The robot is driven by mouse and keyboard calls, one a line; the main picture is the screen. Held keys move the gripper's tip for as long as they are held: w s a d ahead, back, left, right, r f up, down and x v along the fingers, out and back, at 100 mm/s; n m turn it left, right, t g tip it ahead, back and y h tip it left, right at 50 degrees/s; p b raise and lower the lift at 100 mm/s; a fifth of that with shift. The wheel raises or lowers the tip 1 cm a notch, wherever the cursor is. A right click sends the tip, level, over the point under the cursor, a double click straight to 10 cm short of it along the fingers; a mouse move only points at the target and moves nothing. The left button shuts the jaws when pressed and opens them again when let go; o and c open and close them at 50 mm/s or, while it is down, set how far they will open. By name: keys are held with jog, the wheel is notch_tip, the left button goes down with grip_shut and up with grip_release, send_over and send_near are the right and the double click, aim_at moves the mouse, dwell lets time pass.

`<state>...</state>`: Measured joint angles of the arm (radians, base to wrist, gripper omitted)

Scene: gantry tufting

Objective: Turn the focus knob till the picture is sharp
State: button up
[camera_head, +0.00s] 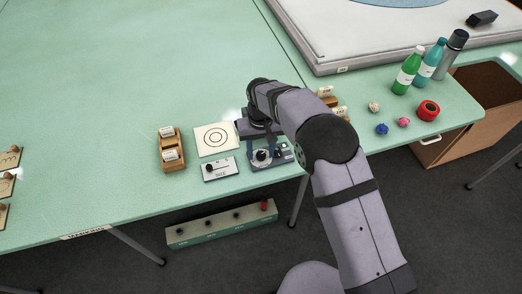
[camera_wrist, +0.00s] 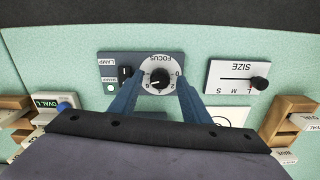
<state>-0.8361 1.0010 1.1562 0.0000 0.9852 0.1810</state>
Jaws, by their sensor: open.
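The focus knob (camera_wrist: 158,77) is a black knob on a white dial marked FOCUS with numbers, on a dark grey box (camera_wrist: 113,73). In the head view the box (camera_head: 284,153) stands near the table's front edge. My gripper (camera_wrist: 157,84) is open, its two blue fingers on either side of the dial; I cannot tell whether they touch the knob. In the head view my gripper (camera_head: 264,150) points down over the box. A white sheet (camera_head: 215,138) with dark concentric rings lies left of it; its sharpness is too small to judge.
A SIZE slider box (camera_head: 220,169) sits beside the focus box, with a LAMP switch (camera_wrist: 125,73) on the focus box itself. A wooden card holder (camera_head: 172,150) is at left. Bottles (camera_head: 408,70) and small balls stand at right. The table's left middle is clear.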

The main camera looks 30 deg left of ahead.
aim_at(261, 154)
jog(key=shift+r+b, duration=0.95)
jog(key=shift+r, duration=2.6)
jog(key=w+d+r+m, duration=0.1)
jog(key=d+r+m, duration=0.1)
jog(key=d, duration=1)
jog(key=d+r+m, duration=0.2)
jog(key=d, duration=0.9)
jog(key=s+d+f+m, duration=0.3)
jog(key=s+d, duration=1.2)
jog(key=d, duration=0.2)
jog(key=shift+m, duration=0.3)
jog(key=shift+s, duration=0.1)
